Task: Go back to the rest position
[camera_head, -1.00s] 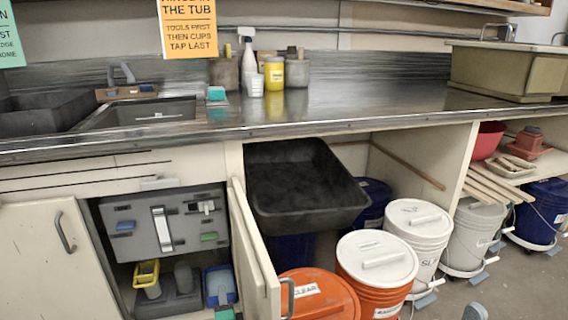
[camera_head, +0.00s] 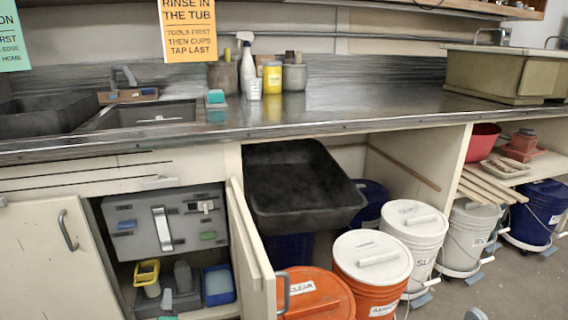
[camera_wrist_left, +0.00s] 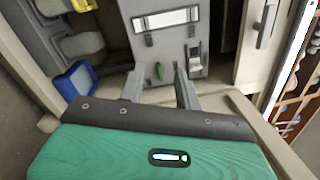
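My left gripper (camera_wrist_left: 158,82) shows in the left wrist view with its two grey fingers apart and nothing between them. Its green housing fills the bottom of that view. The fingers point toward the open cabinet, in front of the grey tool panel (camera_wrist_left: 168,50).
The open cabinet door (camera_head: 251,250) stands out right of the panel. A blue tray (camera_head: 219,286) and yellow container (camera_head: 147,273) are in the cabinet. A black tub (camera_head: 300,190), orange bucket (camera_head: 315,294) and white-lidded buckets (camera_head: 372,256) stand to the right.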

